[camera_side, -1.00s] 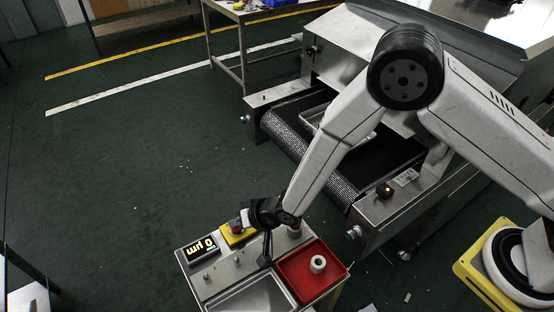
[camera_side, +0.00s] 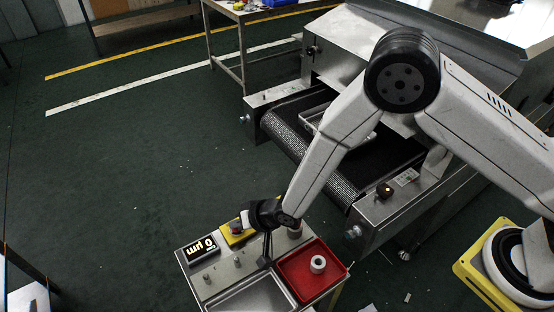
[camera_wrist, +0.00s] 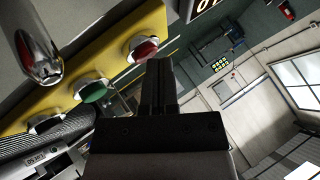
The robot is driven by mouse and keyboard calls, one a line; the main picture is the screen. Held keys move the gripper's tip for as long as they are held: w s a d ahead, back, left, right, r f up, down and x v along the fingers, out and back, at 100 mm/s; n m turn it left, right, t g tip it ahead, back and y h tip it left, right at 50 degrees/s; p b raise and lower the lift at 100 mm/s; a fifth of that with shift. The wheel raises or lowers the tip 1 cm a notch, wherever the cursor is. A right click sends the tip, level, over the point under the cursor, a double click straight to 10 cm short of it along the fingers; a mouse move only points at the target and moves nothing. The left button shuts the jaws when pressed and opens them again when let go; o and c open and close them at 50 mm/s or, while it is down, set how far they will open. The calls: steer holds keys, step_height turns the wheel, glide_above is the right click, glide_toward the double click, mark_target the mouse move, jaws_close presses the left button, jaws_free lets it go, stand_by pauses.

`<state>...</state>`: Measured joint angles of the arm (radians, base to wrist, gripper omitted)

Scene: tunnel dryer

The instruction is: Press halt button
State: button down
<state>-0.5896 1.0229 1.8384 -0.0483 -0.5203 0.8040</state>
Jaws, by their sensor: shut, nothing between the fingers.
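A yellow button box (camera_side: 238,238) sits at the back edge of the metal bench. On it, a red button (camera_side: 236,228), apparently the halt button, shows close by my gripper (camera_side: 244,219). In the wrist view the red button (camera_wrist: 143,49) is just left of my fingertips (camera_wrist: 158,64). My gripper is shut and empty. A green button (camera_wrist: 93,92) and a further pale-rimmed button (camera_wrist: 46,122) sit along the same yellow face (camera_wrist: 105,55). I cannot tell whether the fingertips touch the red button; in the wrist view they look beside it.
A lit display (camera_side: 202,248) stands left of the box. A red tray (camera_side: 290,265) with a white ring (camera_side: 318,264) and an empty metal tray (camera_side: 240,303) lie in front. A shiny metal cylinder (camera_wrist: 38,55) stands near the yellow face. The conveyor (camera_side: 290,135) is behind.

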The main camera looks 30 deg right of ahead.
steer(key=shift+f, duration=0.15)
stand_by(0.3)
steer(key=shift+r, duration=0.85)
steer(key=shift+r, duration=0.15)
steer(key=shift+r, duration=2.4)
